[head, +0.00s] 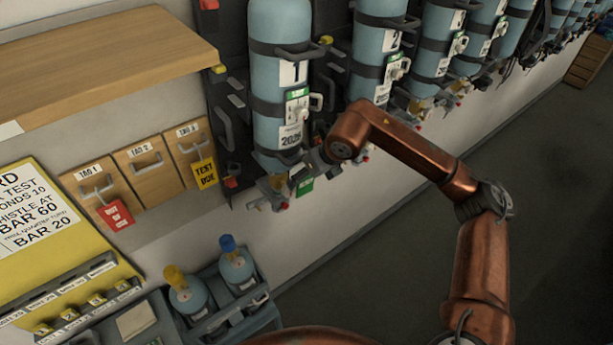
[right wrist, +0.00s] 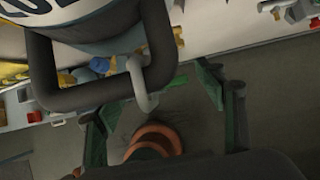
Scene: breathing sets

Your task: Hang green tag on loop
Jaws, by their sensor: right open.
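The green tag (head: 305,186) is at the bottom of the cylinder marked 1 (head: 280,60), partly hidden by my right gripper. The tag's face cannot be made out there. My right gripper (head: 304,171) is open beside the cylinder's lower end; in the right wrist view its fingers stand apart on either side of the hook (right wrist: 165,125). My left gripper is not in view.
More cylinders (head: 378,50) line the wall to the right. A board holds a red tag (head: 116,216) and a yellow tag (head: 205,173); the middle hook (head: 146,161) is bare. A wooden shelf (head: 100,65) juts out at upper left. A grey tray (head: 262,318) with bottles stands below.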

